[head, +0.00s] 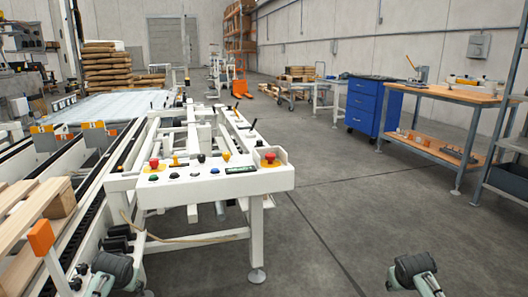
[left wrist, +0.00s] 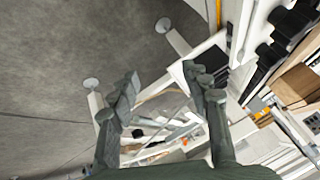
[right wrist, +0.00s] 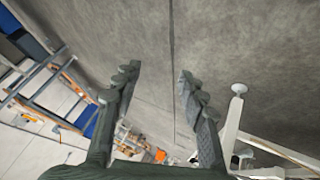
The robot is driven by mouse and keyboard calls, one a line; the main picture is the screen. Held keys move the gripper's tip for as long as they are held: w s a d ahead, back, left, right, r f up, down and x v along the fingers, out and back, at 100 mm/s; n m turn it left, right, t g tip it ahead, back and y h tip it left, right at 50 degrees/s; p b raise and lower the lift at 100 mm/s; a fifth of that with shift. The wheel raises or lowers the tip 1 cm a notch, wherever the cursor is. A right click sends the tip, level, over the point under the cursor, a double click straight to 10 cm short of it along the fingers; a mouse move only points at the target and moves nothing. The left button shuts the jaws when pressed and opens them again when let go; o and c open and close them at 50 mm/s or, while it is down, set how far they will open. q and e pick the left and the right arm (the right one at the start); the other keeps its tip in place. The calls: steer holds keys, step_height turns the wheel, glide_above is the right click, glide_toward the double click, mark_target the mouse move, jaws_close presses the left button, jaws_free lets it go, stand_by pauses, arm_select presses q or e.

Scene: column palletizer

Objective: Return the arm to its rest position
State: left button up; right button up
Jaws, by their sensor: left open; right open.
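My left gripper (left wrist: 163,95) shows in the left wrist view with its two dark fingers spread apart and nothing between them. Behind them are the grey floor and the white machine frame. My right gripper (right wrist: 157,88) shows in the right wrist view, also with its fingers apart and empty, over bare floor. In the head view, parts of my two arms show at the bottom edge, one at the left and one right of centre. The gripper fingers are not visible there. The white control panel (head: 215,187) with buttons stands ahead, between the two arms.
A blue drawer cabinet (head: 373,106) and a workbench (head: 440,95) stand at the back right. The floor (head: 350,210) right of the panel is clear.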

arm_select(q)
steer(key=s+d+f+g, duration=0.1)
steer(key=s+d+f, duration=0.2)
steer(key=s, duration=0.8)
steer(key=s+d+f+g+h, duration=0.1)
steer(key=s+d+f, duration=0.3)
steer(key=s, duration=0.7)
steer(key=s+d+f+g+h, duration=0.1)
steer(key=s+d+f, duration=0.3)
steer(key=s, duration=0.7)
step_height(320, 180, down, 3)
steer(key=shift+s+r+m, duration=0.1)
steer(key=shift+s+m, duration=0.2)
steer(key=shift+m, duration=0.1)
arm_select(e)
steer(key=s+a+f+g, duration=0.1)
steer(key=s+a+f, duration=0.2)
steer(key=s, duration=0.8)
steer(key=s+a+f+g+y, duration=0.1)
steer(key=s+a+f, duration=0.3)
steer(key=s, duration=0.7)
steer(key=s+a+f+g+y, duration=0.1)
steer(key=s+a+f, duration=0.3)
steer(key=s, duration=0.7)
step_height(320, 180, down, 3)
steer(key=shift+s+r+n, duration=0.1)
steer(key=shift+s+n, duration=0.25)
steer(key=shift+n, duration=0.05)
